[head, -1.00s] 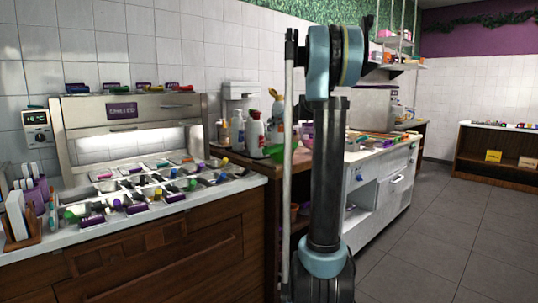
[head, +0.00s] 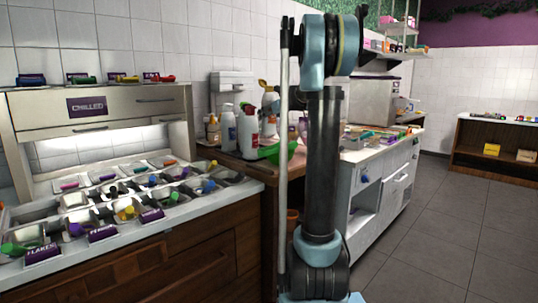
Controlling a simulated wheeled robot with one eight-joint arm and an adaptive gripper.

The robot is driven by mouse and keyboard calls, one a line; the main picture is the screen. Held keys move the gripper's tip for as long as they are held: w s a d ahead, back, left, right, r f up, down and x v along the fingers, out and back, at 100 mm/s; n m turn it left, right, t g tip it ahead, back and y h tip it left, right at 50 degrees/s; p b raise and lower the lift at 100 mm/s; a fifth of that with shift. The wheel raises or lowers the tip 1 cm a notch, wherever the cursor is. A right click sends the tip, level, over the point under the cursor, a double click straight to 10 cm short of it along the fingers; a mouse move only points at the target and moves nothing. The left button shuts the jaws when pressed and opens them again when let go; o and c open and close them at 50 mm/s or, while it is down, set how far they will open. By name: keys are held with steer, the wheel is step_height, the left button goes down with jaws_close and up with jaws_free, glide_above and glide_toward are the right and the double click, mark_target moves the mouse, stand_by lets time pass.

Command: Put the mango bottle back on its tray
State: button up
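Several bottles stand together on the wooden counter (head: 246,167) in the middle of the view. One is white with a red cap and red on its label (head: 248,132), one is white with a grey cap (head: 228,130), and one behind has a yellow nozzle (head: 268,100). The labels are too small to read, so I cannot tell which is the mango bottle. I cannot make out its tray. My own arm stands upright in front and hides part of the counter. My gripper is not in view.
A chilled topping station (head: 115,106) with several filled pans is at left. A green bowl (head: 272,152) sits by the bottles. A white cabinet (head: 378,185) stands behind my arm. Grey floor (head: 450,220) is clear at right, up to a wooden shelf unit (head: 492,160).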

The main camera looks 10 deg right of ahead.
mark_target(268, 123)
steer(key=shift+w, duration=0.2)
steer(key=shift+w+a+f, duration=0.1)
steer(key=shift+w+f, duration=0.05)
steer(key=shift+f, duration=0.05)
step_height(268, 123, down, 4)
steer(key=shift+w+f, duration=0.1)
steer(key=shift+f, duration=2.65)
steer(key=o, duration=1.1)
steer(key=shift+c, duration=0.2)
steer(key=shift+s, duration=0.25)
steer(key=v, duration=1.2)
